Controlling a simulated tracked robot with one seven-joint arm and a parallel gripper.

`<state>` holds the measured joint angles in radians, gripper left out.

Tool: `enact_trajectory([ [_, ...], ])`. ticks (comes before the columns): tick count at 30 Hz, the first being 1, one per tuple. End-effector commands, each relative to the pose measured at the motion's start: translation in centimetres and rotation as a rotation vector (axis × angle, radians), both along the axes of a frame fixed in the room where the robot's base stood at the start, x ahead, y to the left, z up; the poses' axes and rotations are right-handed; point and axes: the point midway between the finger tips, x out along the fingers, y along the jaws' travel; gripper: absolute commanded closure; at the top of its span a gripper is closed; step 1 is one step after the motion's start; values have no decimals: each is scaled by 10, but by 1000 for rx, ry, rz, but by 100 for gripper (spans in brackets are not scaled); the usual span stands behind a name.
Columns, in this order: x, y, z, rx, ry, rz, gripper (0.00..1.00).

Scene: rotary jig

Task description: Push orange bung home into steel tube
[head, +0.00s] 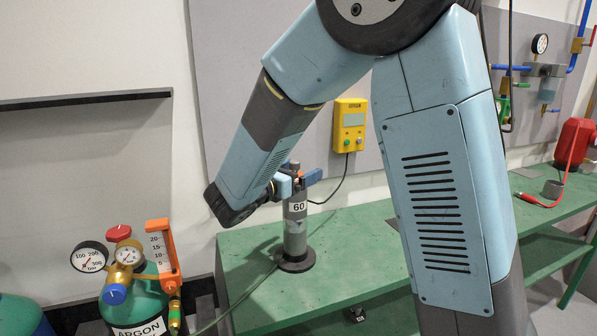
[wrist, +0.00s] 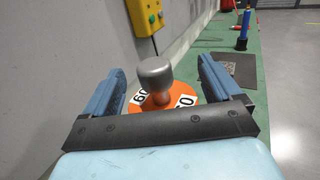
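The orange bung (wrist: 160,105) shows in the wrist view as an orange disc with white "60" labels and a grey knob (wrist: 157,75) rising from its middle. In the head view only a speck of orange shows between my fingers. The steel tube (head: 294,242) stands upright on a dark round base on the bench, with a "60" label near its top. My gripper (head: 300,181) is at the tube's top. Its blue fingers stand apart on either side of the knob, with clear gaps beside it. How deep the bung sits in the tube is hidden.
The green bench (head: 355,255) has free room right of the tube. A yellow control box (head: 349,124) hangs on the wall behind, its cable running down to the bench. A gas cylinder (head: 140,300) with gauges stands at front left. A red canister (head: 574,145) stands at far right.

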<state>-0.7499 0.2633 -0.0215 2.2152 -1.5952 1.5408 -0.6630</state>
Motion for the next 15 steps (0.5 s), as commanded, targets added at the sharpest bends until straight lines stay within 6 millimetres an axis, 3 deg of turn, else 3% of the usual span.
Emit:
enact_trajectory([
  [10, -1, 1, 0, 0, 0, 0, 0],
  [15, -10, 12, 0, 0, 0, 4, 0],
])
